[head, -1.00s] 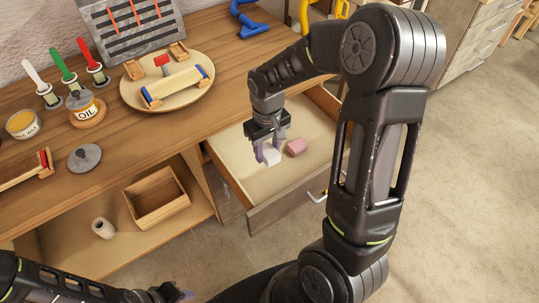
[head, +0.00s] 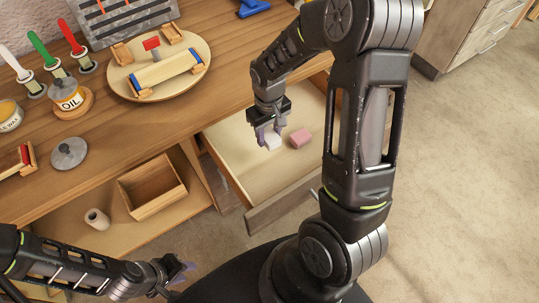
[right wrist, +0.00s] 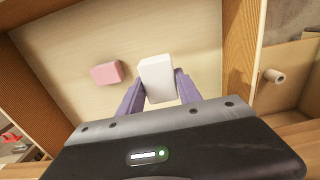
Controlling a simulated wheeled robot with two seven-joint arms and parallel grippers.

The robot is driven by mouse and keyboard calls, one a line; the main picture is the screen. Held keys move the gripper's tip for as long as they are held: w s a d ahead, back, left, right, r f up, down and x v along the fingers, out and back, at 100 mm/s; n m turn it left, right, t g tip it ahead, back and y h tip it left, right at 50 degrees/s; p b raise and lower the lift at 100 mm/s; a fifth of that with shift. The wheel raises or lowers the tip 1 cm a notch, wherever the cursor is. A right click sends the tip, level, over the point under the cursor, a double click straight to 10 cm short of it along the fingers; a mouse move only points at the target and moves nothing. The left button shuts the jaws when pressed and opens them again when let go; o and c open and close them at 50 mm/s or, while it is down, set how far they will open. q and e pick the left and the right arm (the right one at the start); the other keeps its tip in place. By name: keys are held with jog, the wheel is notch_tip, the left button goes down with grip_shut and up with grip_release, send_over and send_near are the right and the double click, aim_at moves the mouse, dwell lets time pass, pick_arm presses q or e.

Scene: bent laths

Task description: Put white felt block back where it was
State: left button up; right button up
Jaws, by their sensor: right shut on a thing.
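The white felt block (head: 272,142) is inside the open drawer (head: 285,210), between the fingers of my right gripper (head: 268,136). In the right wrist view, the white block (right wrist: 157,78) sits between the two purple fingertips of my right gripper (right wrist: 159,88), which is shut on it. I cannot tell whether the block touches the drawer floor. A pink block (head: 300,137) lies apart from it on the drawer floor and also shows in the right wrist view (right wrist: 107,73). My left gripper (head: 178,272) is low at the left, away from the drawer; its opening is unclear.
The workbench top (head: 125,115) holds a round board (head: 194,79), an oil tin (head: 70,97) and a grey lid (head: 69,152). An open wooden box (head: 152,190) and a small spool (head: 97,218) stand on the lower shelf. The drawer floor around the blocks is largely clear.

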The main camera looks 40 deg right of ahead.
send_over(269, 158)
notch_tip(269, 158, down, 5)
jog(key=shift+f, duration=0.1)
jog(key=shift+f+p, duration=0.45)
jog(key=shift+f, duration=1.6)
jog(key=shift+f, duration=0.15)
jog(key=o, duration=1.3)
notch_tip(269, 158, up, 12)
jog(key=shift+r+b, duration=0.2)
jog(key=shift+b, duration=0.15)
